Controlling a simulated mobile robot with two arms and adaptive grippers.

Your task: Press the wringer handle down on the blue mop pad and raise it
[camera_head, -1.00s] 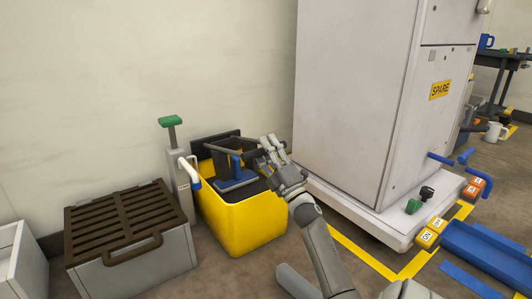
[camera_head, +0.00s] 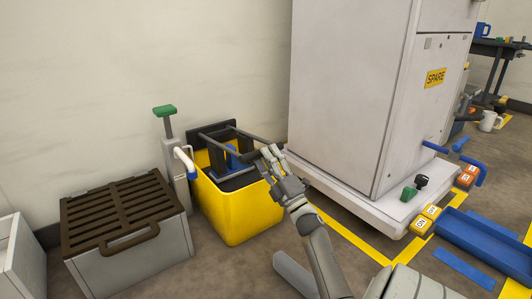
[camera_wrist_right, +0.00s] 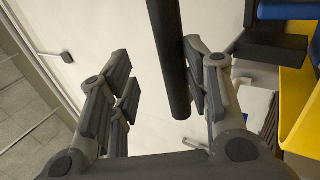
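The yellow wringer bucket (camera_head: 238,212) stands on the floor against the wall. Its dark wringer handle (camera_head: 262,138) is a bar frame over the bucket's top. The blue mop pad (camera_head: 232,156) sits inside, partly hidden by the dark frame; a piece of blue shows at the wrist view's top right (camera_wrist_right: 285,9). My right gripper (camera_head: 270,158) is at the handle's right end. In the right wrist view a dark bar (camera_wrist_right: 171,60) runs between its spread fingers, close to the right-hand finger; contact is unclear. My left gripper is not in view.
A grey box with a brown slatted lid (camera_head: 120,210) and a green-topped post (camera_head: 172,150) stand left of the bucket. The white SPARE cabinet (camera_head: 350,100) stands close on the right, with yellow floor tape (camera_head: 350,238) before it.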

